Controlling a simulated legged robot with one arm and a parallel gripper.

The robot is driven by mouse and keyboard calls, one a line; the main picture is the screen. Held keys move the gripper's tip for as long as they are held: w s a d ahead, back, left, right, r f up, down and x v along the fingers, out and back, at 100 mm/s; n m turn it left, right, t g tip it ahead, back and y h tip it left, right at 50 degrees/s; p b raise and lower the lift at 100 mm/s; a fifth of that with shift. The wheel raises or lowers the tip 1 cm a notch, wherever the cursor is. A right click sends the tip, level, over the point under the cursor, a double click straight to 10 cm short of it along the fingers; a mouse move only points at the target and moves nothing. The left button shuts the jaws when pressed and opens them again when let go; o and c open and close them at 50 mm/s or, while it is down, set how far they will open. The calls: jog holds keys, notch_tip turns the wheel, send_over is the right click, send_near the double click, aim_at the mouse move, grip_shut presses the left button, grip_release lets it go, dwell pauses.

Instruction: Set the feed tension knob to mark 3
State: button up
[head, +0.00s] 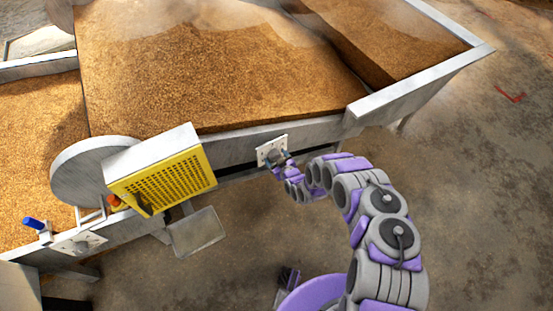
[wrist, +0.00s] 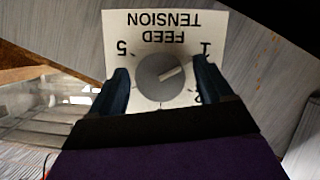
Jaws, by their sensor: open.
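The feed tension knob (wrist: 158,80) is a round grey dial on a white plate (wrist: 158,22) lettered FEED TENSION, upside down in the wrist view. Its pale pointer line aims right and slightly up, between the 1 and the partly hidden 2, nearer the 1. The 5 is at left; marks 3 and 4 are hidden behind my gripper. My gripper (wrist: 163,76) is open, with one dark finger on each side of the knob. I cannot tell whether they touch it. In the head view, my gripper (head: 281,162) is at the white plate (head: 272,148) on the metal frame.
A yellow perforated guard (head: 165,180) and a metal wheel (head: 92,170) stand left of the plate. A grey tray (head: 197,232) hangs below. Another plate (head: 80,243) is at lower left. Concrete floor is open at right.

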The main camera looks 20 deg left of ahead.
jog(key=c, duration=1)
jog(key=m+g, duration=0.1)
jog(key=m+y, duration=0.1)
jog(key=m, duration=0.1)
jog(key=shift+d+f+g+y, duration=0.1)
jog(key=shift+d+g+y, duration=0.05)
jog(key=shift+g+y, duration=0.2)
jog(key=m+y, duration=0.1)
jog(key=m, duration=0.1)
jog(key=m+g, duration=0.1)
jog(key=shift+w+m+g+y, duration=0.1)
jog(key=shift+m+g+y, duration=0.15)
jog(key=shift+m+y, duration=0.15)
jog(key=shift+m, duration=0.4)
jog(key=shift+w+d, duration=0.1)
